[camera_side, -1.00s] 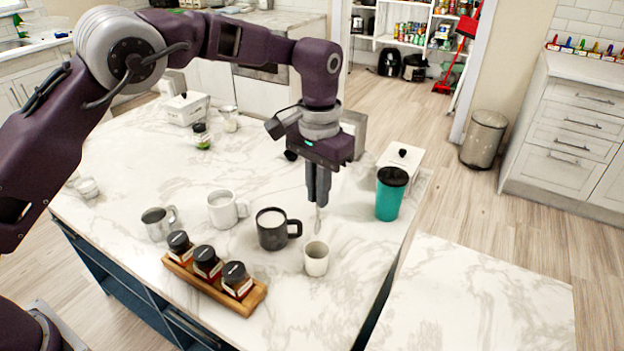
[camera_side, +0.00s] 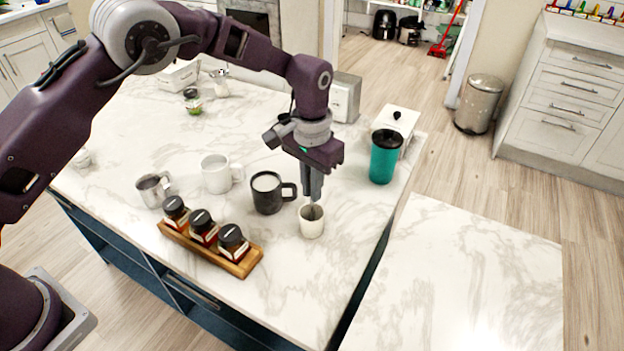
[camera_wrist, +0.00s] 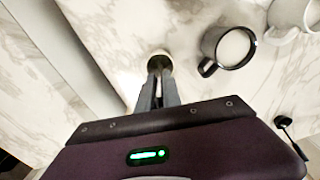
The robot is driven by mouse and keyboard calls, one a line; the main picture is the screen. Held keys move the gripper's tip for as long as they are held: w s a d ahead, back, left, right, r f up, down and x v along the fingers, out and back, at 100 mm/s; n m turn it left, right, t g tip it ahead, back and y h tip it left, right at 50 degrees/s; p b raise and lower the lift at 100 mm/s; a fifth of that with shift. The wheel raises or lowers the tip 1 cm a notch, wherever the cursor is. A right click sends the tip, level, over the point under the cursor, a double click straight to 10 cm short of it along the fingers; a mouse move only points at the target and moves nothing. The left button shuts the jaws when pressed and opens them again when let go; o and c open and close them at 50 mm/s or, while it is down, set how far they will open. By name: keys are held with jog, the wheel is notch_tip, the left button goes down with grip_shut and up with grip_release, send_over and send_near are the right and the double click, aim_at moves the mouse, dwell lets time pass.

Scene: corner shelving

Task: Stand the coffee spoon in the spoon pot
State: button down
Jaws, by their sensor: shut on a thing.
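The spoon pot (camera_side: 311,227) is a small cream cup standing upright on the marble counter, right of the dark mug. My gripper (camera_side: 312,197) points down just above its mouth, with the fingers shut on the coffee spoon (camera_side: 313,207). Only a short, thin bit of the spoon shows between the fingertips and the pot's opening. Its lower end seems to be inside the mouth, but I cannot tell how deep. In the wrist view, my gripper (camera_wrist: 158,72) covers part of the pot (camera_wrist: 159,55), and the spoon is not clear.
A dark mug (camera_side: 266,199) stands close left of the pot, with a white mug (camera_side: 215,176) and a metal cup (camera_side: 150,191) beyond. A wooden rack (camera_side: 236,267) of jars lies front left. A teal tumbler (camera_side: 384,163) stands right. The counter's edge is right of the pot.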

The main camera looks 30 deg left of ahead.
jog(key=c, duration=1.4)
grip_release()
jog(key=shift+c, duration=0.2)
notch_tip(320, 180, up, 7)
